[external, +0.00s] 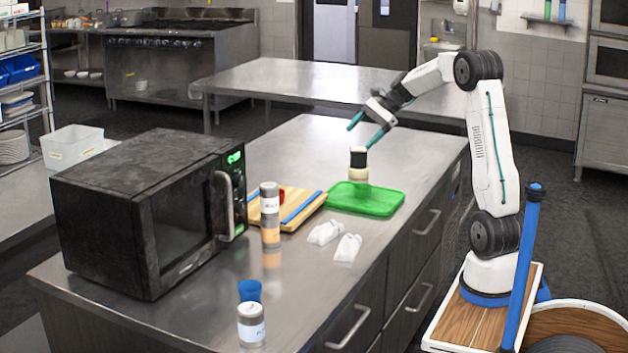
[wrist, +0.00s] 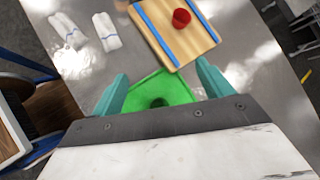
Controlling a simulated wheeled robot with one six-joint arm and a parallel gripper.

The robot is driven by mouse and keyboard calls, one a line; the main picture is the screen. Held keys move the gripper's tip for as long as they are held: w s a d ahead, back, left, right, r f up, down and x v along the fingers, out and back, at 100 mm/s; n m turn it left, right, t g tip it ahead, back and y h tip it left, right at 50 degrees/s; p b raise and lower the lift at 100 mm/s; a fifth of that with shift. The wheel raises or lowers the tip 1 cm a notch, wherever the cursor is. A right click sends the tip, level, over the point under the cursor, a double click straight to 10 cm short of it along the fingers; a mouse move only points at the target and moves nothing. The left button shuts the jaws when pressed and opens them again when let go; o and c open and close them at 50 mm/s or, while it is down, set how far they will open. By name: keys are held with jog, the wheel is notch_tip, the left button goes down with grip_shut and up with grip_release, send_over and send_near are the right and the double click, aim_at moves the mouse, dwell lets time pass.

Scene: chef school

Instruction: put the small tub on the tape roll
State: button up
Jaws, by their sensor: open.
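A short upright dark-and-cream stack (external: 358,160) stands at the green tray in the external view. It has a pale top, a black band and a cream lower part. I cannot tell for sure which part is the small tub and which the tape roll. My gripper (external: 363,132) is open above this stack, its teal fingers apart and apparently not touching it. In the wrist view, a dark round shape (wrist: 159,102) shows on the green between the open fingers (wrist: 162,82), partly hidden by my gripper body.
The green tray (external: 385,203) lies near the counter's right edge. A cutting board (external: 302,209) with a red object (wrist: 181,18), two white cloths (external: 347,248), shakers (external: 270,230), a blue cup (external: 249,290) and a black microwave (external: 150,210) share the counter. The far counter top is clear.

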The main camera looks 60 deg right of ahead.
jog(key=s+a+r+n+g+h, duration=0.1)
jog(key=s+a+n+g, duration=0.1)
jog(key=s+a+n, duration=0.65)
jog(key=s+a+r+n+g+h, duration=0.15)
jog(key=s+a, duration=0.35)
jog(key=a, duration=0.8)
jog(key=s+a+f+n+g+h, duration=0.1)
jog(key=s+a+f+n+h, duration=0.1)
jog(key=s+n, duration=0.3)
jog(key=s+a+f+n+h, duration=0.2)
jog(key=s+a+f+n, duration=0.2)
jog(key=s, duration=1)
jog(key=shift+s+a+f+n+g, duration=0.15)
jog(key=shift+a+n+g, duration=0.3)
jog(key=shift+n, duration=0.65)
jog(key=shift+a, duration=0.1)
